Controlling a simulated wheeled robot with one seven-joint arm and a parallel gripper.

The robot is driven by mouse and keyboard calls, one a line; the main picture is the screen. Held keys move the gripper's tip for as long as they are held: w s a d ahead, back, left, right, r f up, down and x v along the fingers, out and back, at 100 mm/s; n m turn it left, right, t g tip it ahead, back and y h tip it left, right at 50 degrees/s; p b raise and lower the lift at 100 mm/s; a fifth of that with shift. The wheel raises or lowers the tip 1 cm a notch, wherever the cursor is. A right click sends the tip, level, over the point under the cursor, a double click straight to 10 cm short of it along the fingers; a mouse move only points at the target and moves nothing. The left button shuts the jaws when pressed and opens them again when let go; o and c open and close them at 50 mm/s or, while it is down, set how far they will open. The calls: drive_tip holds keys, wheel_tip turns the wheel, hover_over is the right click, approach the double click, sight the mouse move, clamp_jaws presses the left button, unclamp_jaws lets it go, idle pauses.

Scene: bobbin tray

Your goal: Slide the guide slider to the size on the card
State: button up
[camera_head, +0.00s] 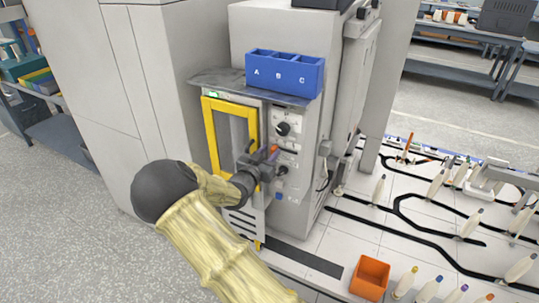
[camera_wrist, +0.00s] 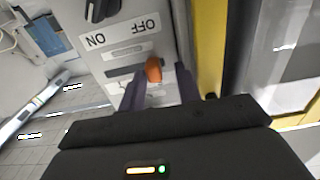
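The guide slider shows as an orange knob (camera_wrist: 153,70) on the grey front panel (camera_wrist: 122,50), below the black dial marked ON and OFF. In the head view the orange knob (camera_head: 274,149) is small, at the tip of my gripper (camera_head: 265,157). In the wrist view my gripper (camera_wrist: 158,88) is open, with one dark finger on each side of the knob. A gap shows beside the knob, mainly on the right; I cannot tell if the left finger touches it. The slider's scale is too small or hidden to read. I cannot make out a size card.
A yellow-framed door (camera_head: 207,140) is just left of my gripper. A blue bin marked A, B, C (camera_head: 285,88) stands on top of the machine. A white floor with black tracks and several bobbins lies right, with an orange box (camera_head: 370,278) at the front.

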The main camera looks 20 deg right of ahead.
drive_tip(key=shift+s, duration=0.15)
drive_tip(key=shift+s+a+f, duration=0.1)
drive_tip(key=shift+s+a, duration=0.15)
drive_tip(key=shift+a, duration=0.05)
drive_tip(key=v, duration=1.6)
drive_tip(key=shift+s, duration=0.2)
